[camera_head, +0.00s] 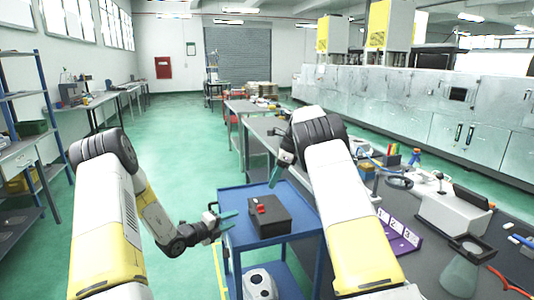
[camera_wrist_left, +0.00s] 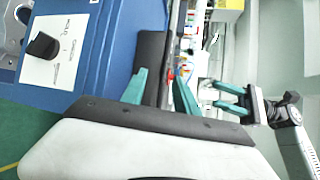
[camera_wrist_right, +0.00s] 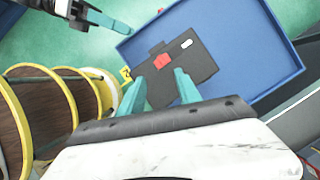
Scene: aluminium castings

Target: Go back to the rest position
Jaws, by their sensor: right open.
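My left gripper (camera_head: 220,217) is beside the left edge of the blue cart, with its teal fingers apart and nothing between them. Its fingers also show apart in the left wrist view (camera_wrist_left: 160,92). My right gripper (camera_head: 277,172) is above the back of the cart, partly hidden by its own arm in the head view. In the right wrist view (camera_wrist_right: 160,90) its teal fingers are spread and empty, with the dark box beyond them. The dark box (camera_head: 274,220) with a red part on top lies on the blue cart (camera_head: 234,195). Both grippers are clear of it.
A dark workbench (camera_head: 410,215) with tools, a purple numbered holder (camera_head: 403,238) and a white device (camera_head: 452,214) stands at the right. A metal casting (camera_head: 260,284) sits on the cart's lower shelf. A shelf rack (camera_head: 30,150) is at far left. Green floor is free left of the cart.

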